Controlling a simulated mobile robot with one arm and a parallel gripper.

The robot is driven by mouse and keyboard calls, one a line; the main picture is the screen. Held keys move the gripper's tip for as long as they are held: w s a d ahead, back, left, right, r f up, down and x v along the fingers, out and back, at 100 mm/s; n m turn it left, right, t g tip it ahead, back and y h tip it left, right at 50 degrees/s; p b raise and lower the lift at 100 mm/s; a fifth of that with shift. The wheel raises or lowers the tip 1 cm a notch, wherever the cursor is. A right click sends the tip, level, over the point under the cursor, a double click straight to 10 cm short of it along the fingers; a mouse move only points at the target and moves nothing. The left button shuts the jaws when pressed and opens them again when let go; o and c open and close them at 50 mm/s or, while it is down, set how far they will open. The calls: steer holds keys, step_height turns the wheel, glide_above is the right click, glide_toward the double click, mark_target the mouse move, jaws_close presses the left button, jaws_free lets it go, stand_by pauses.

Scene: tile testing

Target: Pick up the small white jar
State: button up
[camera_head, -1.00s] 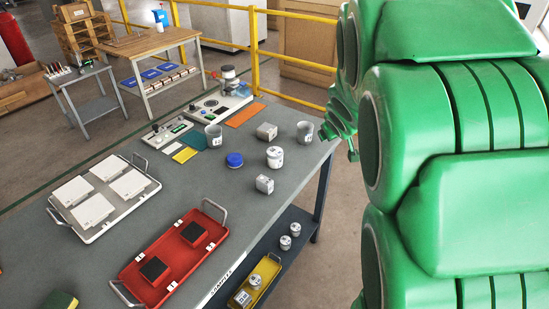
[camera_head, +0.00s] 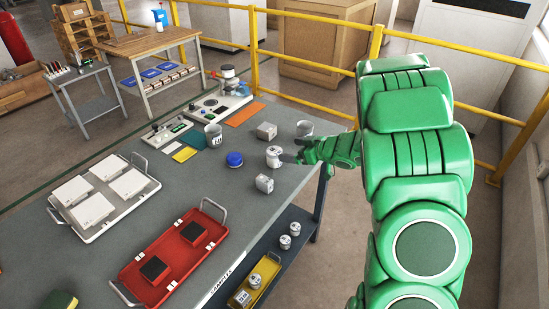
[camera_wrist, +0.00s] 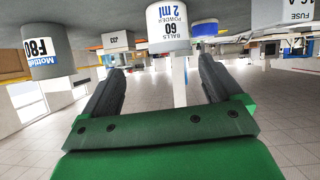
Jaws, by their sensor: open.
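The small white jar (camera_head: 273,153) stands upright on the grey workbench, between grey blocks and a grey cup. In the wrist view, which looks upside down, the jar (camera_wrist: 168,28) shows a printed label and sits just beyond the fingers, roughly centred between them. My gripper (camera_head: 291,151) reaches in from the right at bench height, with its fingertips close to the jar. In the wrist view my gripper (camera_wrist: 160,64) has its fingers spread apart, with nothing held. Whether a finger touches the jar cannot be told.
A grey cup (camera_head: 304,129) stands close behind my gripper. Grey blocks (camera_head: 266,131) and (camera_head: 264,184) flank the jar, and a blue-lidded container (camera_head: 234,159) is to its left. A red tray (camera_head: 201,257) lies nearer. Yellow railing (camera_head: 310,108) runs behind the bench.

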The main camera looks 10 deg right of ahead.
mark_target(274, 151)
steer(key=shift+s+a+f+y, duration=0.4)
steer(key=shift+a+f+y, duration=0.1)
steer(key=shift+a+y, duration=0.2)
steer(key=shift+x, duration=1)
steer(key=shift+d+x, duration=0.25)
steer(key=shift+x, duration=2.45)
steer(key=shift+w+f, duration=0.15)
steer(key=shift+f, duration=0.05)
steer(key=c, duration=1.1)
